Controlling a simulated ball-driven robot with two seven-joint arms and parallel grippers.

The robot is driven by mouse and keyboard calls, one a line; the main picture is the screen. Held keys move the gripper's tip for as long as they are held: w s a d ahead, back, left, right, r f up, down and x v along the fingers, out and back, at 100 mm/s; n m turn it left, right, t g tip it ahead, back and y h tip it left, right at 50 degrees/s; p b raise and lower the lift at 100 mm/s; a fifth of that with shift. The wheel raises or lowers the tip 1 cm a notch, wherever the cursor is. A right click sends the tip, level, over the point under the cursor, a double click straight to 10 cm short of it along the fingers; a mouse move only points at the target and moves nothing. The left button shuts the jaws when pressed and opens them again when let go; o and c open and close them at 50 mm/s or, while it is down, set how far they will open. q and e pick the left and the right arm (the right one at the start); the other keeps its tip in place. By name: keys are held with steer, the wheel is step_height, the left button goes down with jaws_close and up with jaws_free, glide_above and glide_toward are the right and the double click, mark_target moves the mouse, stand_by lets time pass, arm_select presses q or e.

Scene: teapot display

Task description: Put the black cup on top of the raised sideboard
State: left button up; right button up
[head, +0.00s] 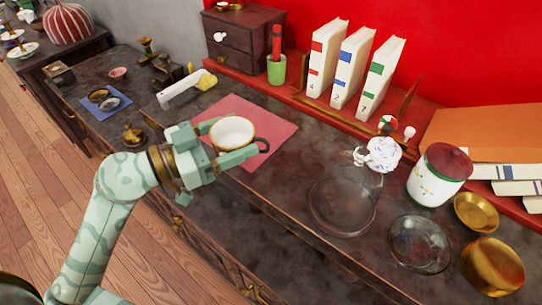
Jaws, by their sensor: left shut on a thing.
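The cup (233,131) has a white inside, a gold rim and a dark handle on its right; little of its outer wall shows. My left gripper (222,143) is shut on the cup, with its fingers at the cup's left and near sides. The cup appears upright over a pink mat (262,122); I cannot tell whether it touches the mat. The mat lies on a dark sideboard (262,192) with drawers in front. A red raised ledge (252,84) runs along its back. My right gripper is not in view.
On the ledge stand a small drawer chest (245,40), a green pen cup (276,70) and several books (352,66). A glass dish (343,203), a small teapot (383,153), a lidded jar (437,176) and brass bowls (492,266) fill the right.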

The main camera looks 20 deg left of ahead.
mark_target(238, 139)
arm_select(q)
steer(key=w+f, duration=0.1)
steer(key=w+d+f+b, duration=0.1)
steer(key=w, duration=0.1)
steer(key=w+f+b, duration=0.1)
steer(key=shift+w+d, duration=0.35)
steer(key=shift+d, duration=0.05)
steer(key=w+f+b, duration=0.1)
steer(key=w+d+f+b, duration=0.1)
steer(key=w+f+b, duration=0.2)
steer(key=f, duration=0.1)
steer(key=shift+w+d, duration=0.25)
steer(key=shift+d, duration=0.15)
steer(key=shift+w+d+f+b, duration=0.1)
steer(key=shift+w+f+b, duration=0.05)
steer(key=shift+b, duration=0.3)
steer(key=f+b, duration=0.3)
steer(key=f, duration=0.1)
steer(key=shift+w+b, duration=0.2)
steer(key=shift+b, duration=0.15)
steer(key=shift+r, duration=0.45)
steer(key=shift+f, duration=0.35)
steer(key=o, duration=1)
steer(key=shift+f, duration=0.1)
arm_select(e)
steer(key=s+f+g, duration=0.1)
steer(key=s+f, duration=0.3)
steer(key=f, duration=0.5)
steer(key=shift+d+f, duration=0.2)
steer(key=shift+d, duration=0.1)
